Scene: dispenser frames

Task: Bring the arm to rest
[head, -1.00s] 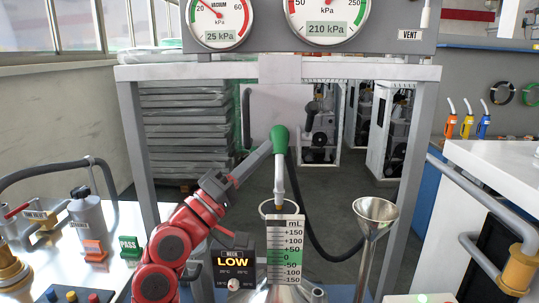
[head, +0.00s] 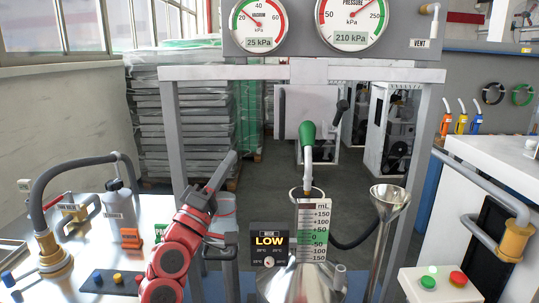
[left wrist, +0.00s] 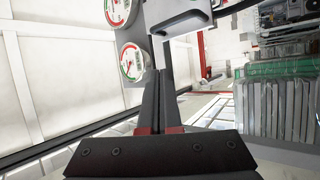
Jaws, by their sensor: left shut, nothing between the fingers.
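My left arm is red and comes in from the lower left of the head view. Its dark gripper (head: 231,157) points up and away, to the left of the green-handled nozzle (head: 307,133) and apart from it. In the left wrist view the two dark fingers (left wrist: 159,74) lie together with nothing between them. The nozzle hangs over the metal measuring can, its pale spout reaching down behind the can's mL scale plate (head: 312,230). My right gripper is in neither view.
A LOW display (head: 268,240) stands left of the can and a metal funnel (head: 389,200) stands right of it. A grey frame (head: 172,135) carries two gauges overhead. A bench with a bottle (head: 119,205) and hoses lies left. A button box (head: 440,284) is lower right.

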